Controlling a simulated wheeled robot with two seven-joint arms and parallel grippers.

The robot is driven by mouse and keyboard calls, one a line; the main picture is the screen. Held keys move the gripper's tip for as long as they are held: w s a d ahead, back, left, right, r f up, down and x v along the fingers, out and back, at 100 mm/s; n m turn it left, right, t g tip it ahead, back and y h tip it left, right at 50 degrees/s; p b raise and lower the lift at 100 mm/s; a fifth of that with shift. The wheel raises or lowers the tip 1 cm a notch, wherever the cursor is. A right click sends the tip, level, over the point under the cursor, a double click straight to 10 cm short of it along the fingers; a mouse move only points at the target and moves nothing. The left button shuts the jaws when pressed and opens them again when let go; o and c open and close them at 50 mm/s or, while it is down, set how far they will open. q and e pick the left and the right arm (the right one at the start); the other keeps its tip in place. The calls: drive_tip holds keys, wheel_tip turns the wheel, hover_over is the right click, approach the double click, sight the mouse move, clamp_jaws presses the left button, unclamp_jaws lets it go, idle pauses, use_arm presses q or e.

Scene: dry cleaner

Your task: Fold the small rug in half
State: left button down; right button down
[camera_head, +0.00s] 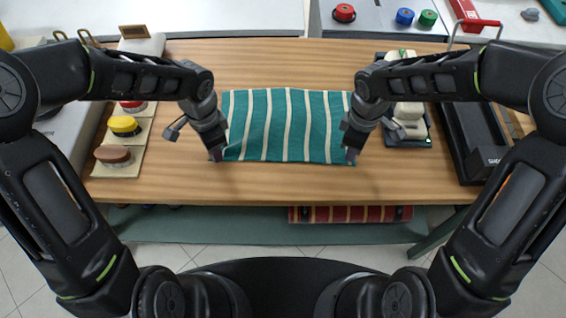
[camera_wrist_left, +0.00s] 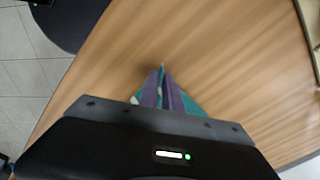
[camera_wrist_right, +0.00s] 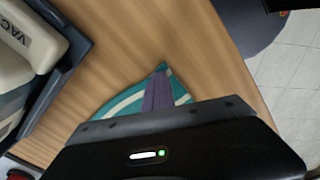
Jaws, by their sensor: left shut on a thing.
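The small rug (camera_head: 290,125) is teal with cream stripes and lies spread flat on the wooden table. My left gripper (camera_head: 217,155) is at its near left corner, shut on the rug edge. In the left wrist view, teal cloth (camera_wrist_left: 190,104) shows between and beside the purple fingers (camera_wrist_left: 160,88). My right gripper (camera_head: 351,154) is at the near right corner. In the right wrist view its fingers (camera_wrist_right: 158,90) look close together over the rug corner (camera_wrist_right: 125,102). I cannot tell whether they pinch the cloth.
The wooden table (camera_head: 280,185) is bare in front of the rug. Several round-topped items, including a yellow one (camera_head: 124,125), stand at the left. A dark tray (camera_head: 470,140) and cream objects (camera_head: 408,112) are at the right. A red striped rug (camera_head: 350,214) lies on the shelf below.

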use_arm(q)
drive_tip(key=shift+a, duration=0.1)
use_arm(e)
drive_tip(key=shift+s, duration=0.1)
